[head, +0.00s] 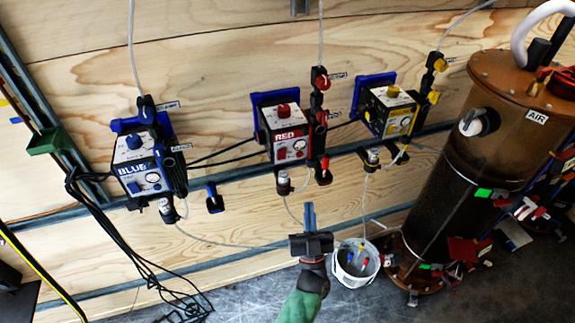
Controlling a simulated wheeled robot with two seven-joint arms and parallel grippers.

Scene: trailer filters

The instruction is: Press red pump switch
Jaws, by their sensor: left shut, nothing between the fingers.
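The red pump (287,133) is mounted on the plywood wall in the middle of the head view. It is a white-faced box in a blue bracket, with a red knob (283,110) on top and a "RED" label. Its front has a round gauge and a small red spot that may be the switch (281,154), too small to tell for sure. My left gripper (309,210) points up below the pump and to its right. Its blue fingers are together, empty and apart from the pump in the picture. My right gripper is out of view.
The blue pump (140,168) is at left, the yellow pump (390,112) at right. Valves and clear hoses stand beside each pump. A white bucket (345,278) is right of my gripper. A large brown tank (440,180) fills the right. Black cables hang at lower left.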

